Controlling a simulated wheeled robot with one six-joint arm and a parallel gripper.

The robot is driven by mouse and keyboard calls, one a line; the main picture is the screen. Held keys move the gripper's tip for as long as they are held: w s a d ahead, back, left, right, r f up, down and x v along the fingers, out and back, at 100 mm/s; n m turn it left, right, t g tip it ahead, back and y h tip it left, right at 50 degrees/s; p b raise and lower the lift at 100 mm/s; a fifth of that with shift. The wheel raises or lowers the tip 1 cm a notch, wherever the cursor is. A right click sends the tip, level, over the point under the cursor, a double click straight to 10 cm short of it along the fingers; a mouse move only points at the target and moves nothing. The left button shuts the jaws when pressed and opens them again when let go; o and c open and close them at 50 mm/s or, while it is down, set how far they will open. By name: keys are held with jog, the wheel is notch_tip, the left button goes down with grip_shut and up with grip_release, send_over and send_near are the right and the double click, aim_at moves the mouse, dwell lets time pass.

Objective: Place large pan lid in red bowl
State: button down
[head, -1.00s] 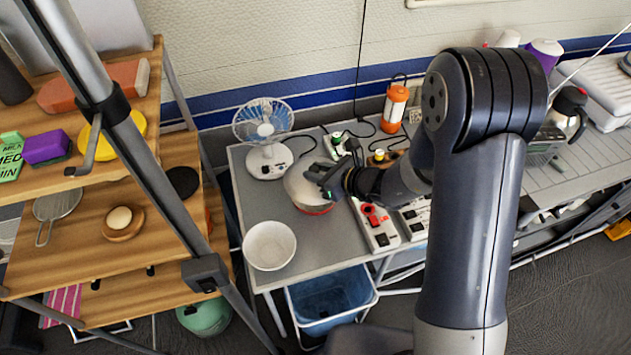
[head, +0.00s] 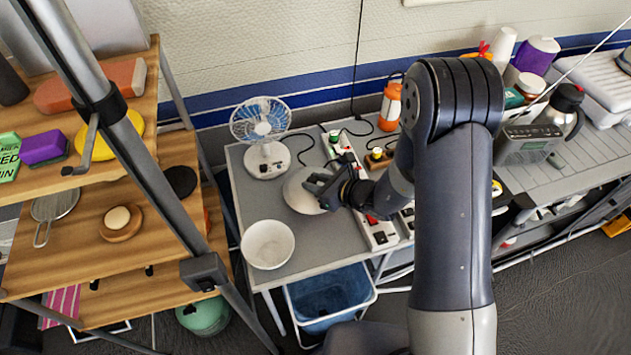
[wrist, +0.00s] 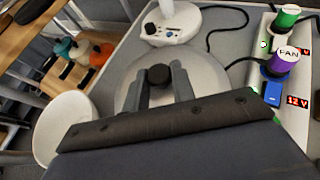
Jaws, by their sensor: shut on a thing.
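The large pan lid (head: 299,194) is a pale grey disc with a black knob, over the grey table between the fan and the power strips. It also shows in the wrist view (wrist: 200,73), with its knob between the fingers. My gripper (head: 318,184) is shut on that knob; in the wrist view its fingers (wrist: 158,88) stand on either side of it. The lid looks close to level, but its exact height above the table cannot be told. No red bowl shows now; whether one is hidden under the lid cannot be told.
A white bowl (head: 268,245) stands at the table's front left, apart from the lid. A fan (head: 264,135) is behind the lid. A power strip (head: 378,232) with plugs lies to the right. A blue bin (head: 329,298) is below the table's front edge. Shelves stand left.

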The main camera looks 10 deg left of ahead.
jog(key=shift+f, duration=0.25)
jog(key=c, duration=1.2)
grip_release()
jog(key=shift+r, duration=0.15)
jog(key=shift+r+p, duration=0.45)
jog(key=shift+p, duration=0.05)
jog(key=b+v, duration=0.2)
jog(key=v, duration=1)
jog(key=shift+f, duration=0.2)
